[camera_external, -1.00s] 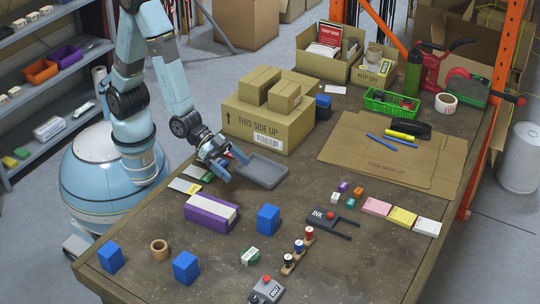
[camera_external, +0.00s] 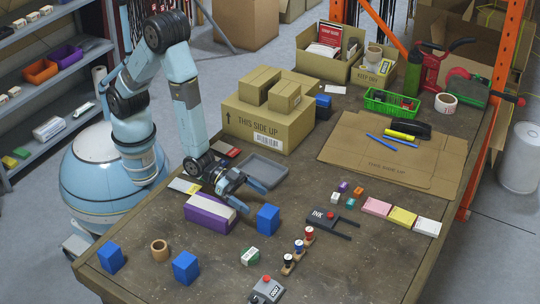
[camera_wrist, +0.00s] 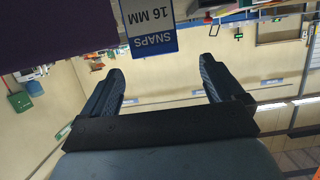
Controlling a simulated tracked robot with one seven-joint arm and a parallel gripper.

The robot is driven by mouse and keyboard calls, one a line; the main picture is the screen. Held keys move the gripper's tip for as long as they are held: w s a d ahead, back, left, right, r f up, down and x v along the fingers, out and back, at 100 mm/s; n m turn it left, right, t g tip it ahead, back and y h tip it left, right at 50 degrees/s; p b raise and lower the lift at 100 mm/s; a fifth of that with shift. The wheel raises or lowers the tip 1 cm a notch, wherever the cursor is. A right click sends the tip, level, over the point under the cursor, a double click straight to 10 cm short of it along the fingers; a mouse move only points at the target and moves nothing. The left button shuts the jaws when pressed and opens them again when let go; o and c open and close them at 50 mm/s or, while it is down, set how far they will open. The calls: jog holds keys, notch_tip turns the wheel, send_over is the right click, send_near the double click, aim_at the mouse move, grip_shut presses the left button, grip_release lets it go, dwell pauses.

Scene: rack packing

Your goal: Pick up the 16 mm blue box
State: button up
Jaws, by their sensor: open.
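My gripper (camera_external: 254,198) is open and empty, low over the table and beside the purple box. Its two fingers show in the wrist view (camera_wrist: 162,72) with nothing between them. A blue box (camera_external: 268,219) stands upright just in front of the fingertips. The wrist view shows a blue-edged label (camera_wrist: 150,27) reading "SNAPS 16 MM", upside down, beyond the fingers. It seems to belong to this nearest blue box. Two more blue boxes stand at the table's front left, one at the corner (camera_external: 110,257) and one nearer the middle (camera_external: 185,267). Their labels are not visible.
The purple and white box (camera_external: 207,216) lies close by my gripper. A grey tray (camera_external: 263,170) is behind it. Large cartons (camera_external: 268,122) are at the back.

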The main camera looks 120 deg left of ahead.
aim_at(265, 209)
jog(key=shift+d+f+x, duration=0.1)
jog(key=shift+x, duration=1.75)
jog(key=shift+d+f+x, duration=0.1)
jog(key=shift+x, duration=1.75)
jog(key=shift+s, duration=0.1)
jog(key=c, duration=1.2)
